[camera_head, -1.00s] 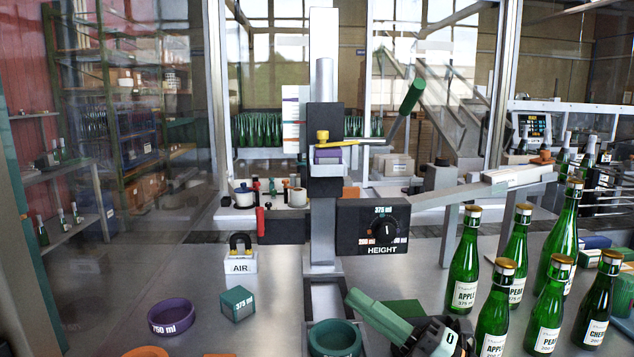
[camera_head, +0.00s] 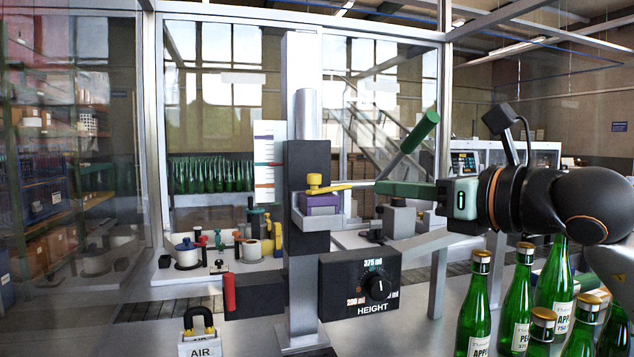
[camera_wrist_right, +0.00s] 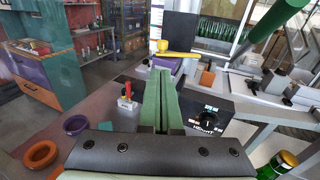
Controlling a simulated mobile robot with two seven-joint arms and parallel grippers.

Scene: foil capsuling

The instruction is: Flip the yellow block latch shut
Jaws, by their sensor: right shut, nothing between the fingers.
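The yellow latch (camera_head: 335,187) has a round knob at its left end and a long lever reaching right. It lies over a purple block (camera_head: 318,204) on the dark head of the upright column. The latch also shows in the right wrist view (camera_wrist_right: 180,54), beyond my fingertips. My right gripper (camera_head: 380,188) comes in from the right with its green fingers shut and empty. In the wrist view the shut fingers (camera_wrist_right: 161,72) point toward the latch. My left gripper is not in view.
A green-handled lever (camera_head: 420,132) slants up just above my right fingers. The black HEIGHT dial box (camera_head: 372,284) is below them. Green bottles (camera_head: 522,295) with gold caps stand at the lower right. A padlock on an AIR block (camera_head: 199,345) is at the lower left.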

